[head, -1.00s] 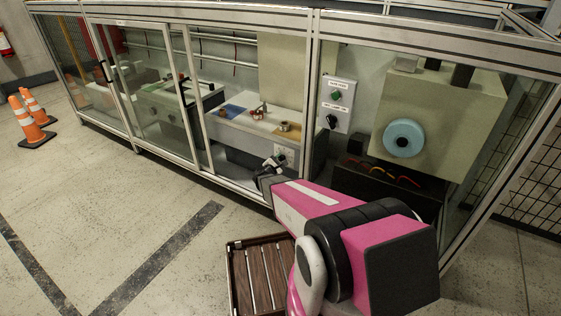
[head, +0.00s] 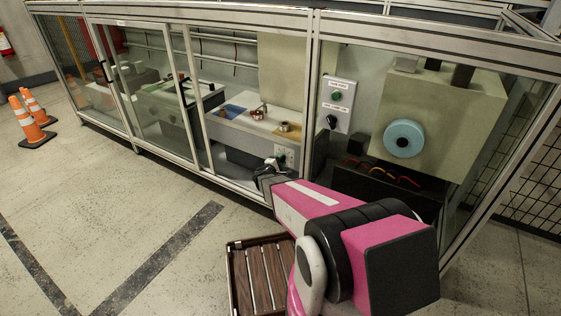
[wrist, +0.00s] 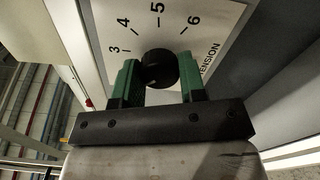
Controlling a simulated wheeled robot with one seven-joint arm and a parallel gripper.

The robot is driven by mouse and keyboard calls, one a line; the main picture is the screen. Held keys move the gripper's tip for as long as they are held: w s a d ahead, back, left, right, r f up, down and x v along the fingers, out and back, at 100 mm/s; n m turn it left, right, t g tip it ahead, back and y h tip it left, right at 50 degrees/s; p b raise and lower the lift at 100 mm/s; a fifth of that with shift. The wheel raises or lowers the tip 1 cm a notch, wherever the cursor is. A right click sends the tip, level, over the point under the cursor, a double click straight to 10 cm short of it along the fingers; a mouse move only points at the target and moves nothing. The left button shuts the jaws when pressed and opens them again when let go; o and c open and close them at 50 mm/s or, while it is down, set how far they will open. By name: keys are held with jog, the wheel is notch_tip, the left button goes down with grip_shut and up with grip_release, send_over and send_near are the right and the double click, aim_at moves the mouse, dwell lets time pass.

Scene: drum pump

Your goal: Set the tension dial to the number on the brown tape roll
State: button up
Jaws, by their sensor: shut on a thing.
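The tension dial is a round black knob (wrist: 160,68) on a white plate (wrist: 222,18) marked 3, 4, 5, 6 and "TENSION" in the wrist view. My gripper (wrist: 159,80) has one green finger on each side of the knob and is shut on it. The knob's pointer cannot be made out. In the head view my gripper (head: 270,170) is at the dial plate (head: 285,155), on the front of the bench. The brown tape roll (head: 286,127) lies on the bench top above the dial; its number is too small to read.
Another reddish roll (head: 258,112) and a blue mat (head: 233,110) are on the white bench top (head: 250,128). Cabinet frame posts (head: 312,110) and glass panes stand around my arm. A brown slatted crate (head: 258,270) is on the floor below.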

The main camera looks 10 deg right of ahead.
dwell(0.4)
jog(key=o, duration=0.9)
jog(key=shift+s+a, duration=0.1)
jog(key=v, duration=1)
jog(key=shift+s+a, duration=0.1)
jog(key=shift+s, duration=0.15)
jog(key=s+d+r+m+g+y, duration=0.3)
jog(key=s+d+r+m+g, duration=0.3)
jog(key=s+d+m+g, duration=0.4)
jog(key=s+a+r+m+g+y, duration=0.1)
jog(key=s+a+r+y, duration=0.1)
jog(key=s+a+y, duration=0.1)
jog(key=s+a+r+m+g+y, duration=0.1)
jog(key=s+a+r+y, duration=0.1)
jog(key=s+a+y, duration=0.1)
jog(key=s+a+r+m+g+y, duration=0.1)
jog(key=s+a+r+y, duration=0.1)
jog(key=s+y, duration=0.1)
jog(key=shift+s+a+r+y, duration=0.3)
jog(key=shift+s+a, duration=0.1)
jog(key=shift+s, duration=0.2)
